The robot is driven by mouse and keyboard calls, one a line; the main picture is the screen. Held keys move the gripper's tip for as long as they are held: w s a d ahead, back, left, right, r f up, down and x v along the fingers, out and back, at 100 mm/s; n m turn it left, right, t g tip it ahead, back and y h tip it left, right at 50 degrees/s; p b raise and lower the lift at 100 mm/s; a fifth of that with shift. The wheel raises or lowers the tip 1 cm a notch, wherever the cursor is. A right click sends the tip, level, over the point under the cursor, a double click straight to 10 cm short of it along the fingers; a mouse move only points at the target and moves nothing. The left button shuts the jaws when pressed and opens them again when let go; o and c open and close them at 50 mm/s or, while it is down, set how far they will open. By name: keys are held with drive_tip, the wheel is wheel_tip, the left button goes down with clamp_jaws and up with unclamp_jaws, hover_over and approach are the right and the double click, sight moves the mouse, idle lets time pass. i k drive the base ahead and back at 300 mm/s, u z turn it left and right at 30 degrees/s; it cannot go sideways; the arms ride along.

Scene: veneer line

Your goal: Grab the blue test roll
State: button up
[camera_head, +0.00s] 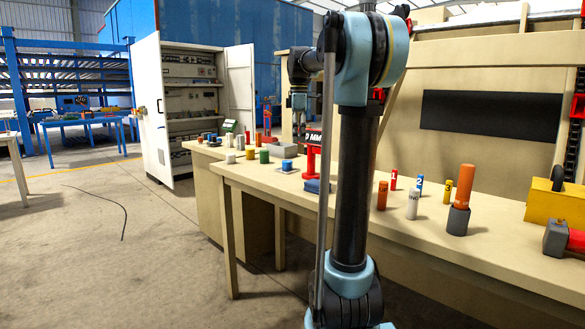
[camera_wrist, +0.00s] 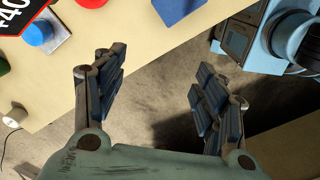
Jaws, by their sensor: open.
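A small blue roll marked 2 (camera_head: 420,184) stands upright on the long wooden table (camera_head: 480,252), between a red roll marked 1 (camera_head: 393,180) and a yellow roll marked 3 (camera_head: 447,191). Another blue cylinder (camera_head: 287,163) sits on a pale plate further left; a blue round piece on a pale plate also shows in the wrist view (camera_wrist: 38,33). I cannot tell by name which one is the test roll. My gripper (camera_head: 298,108) hangs above the far left part of the table in the head view. In the wrist view its fingers (camera_wrist: 155,88) are spread and empty, over floor beyond the table edge.
An orange roll in a dark holder (camera_head: 459,221), a grey roll (camera_head: 413,204) and an orange-brown roll (camera_head: 382,195) stand near the numbered rolls. A red stand with a sign (camera_head: 312,158) is close to my gripper. A yellow box (camera_head: 552,208) is at right.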

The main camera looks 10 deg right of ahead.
sight(286, 165)
drive_tip(key=i, duration=0.85)
drive_tip(key=u, duration=0.05)
